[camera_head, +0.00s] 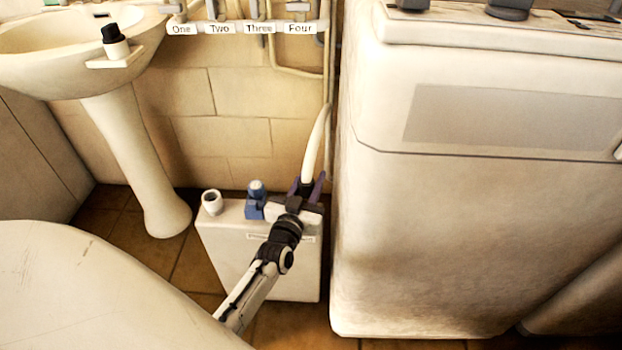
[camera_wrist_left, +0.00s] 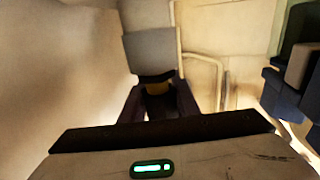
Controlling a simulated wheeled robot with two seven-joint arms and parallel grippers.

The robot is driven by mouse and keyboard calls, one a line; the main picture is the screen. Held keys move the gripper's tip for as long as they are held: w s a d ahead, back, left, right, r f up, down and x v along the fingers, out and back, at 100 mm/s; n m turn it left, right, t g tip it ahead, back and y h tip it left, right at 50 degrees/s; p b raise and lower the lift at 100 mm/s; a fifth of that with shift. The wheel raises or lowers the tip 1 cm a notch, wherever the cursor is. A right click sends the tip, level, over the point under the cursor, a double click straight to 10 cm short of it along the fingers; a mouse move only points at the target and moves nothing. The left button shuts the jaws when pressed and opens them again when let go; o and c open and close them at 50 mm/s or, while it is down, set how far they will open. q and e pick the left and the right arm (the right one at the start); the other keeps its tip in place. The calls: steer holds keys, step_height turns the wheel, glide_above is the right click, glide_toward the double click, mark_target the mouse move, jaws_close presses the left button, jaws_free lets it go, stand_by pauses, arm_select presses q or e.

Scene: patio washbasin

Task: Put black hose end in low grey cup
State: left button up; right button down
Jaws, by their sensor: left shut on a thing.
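My left gripper (camera_head: 305,188) is shut on the lower end of a pale hose (camera_head: 316,140), over the right end of the low white box (camera_head: 222,240). A small pale cup (camera_head: 212,203) stands at the box's left end, open on top. A blue cup (camera_head: 254,209) with a blue-grey cap in it stands between that cup and my gripper. Whether another cup lies under my gripper is hidden. My right gripper is not in view.
A large white appliance (camera_head: 450,230) stands close to the right of my gripper. A pedestal basin (camera_head: 130,130) is at the left, with a black-topped white cup (camera_head: 116,48) on its bracket. Taps labelled One to Four and pipes (camera_head: 300,72) line the wall.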

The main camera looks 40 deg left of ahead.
arm_select(q)
steer(key=shift+f, duration=0.2)
steer(key=o, duration=0.8)
steer(key=shift+o, duration=0.2)
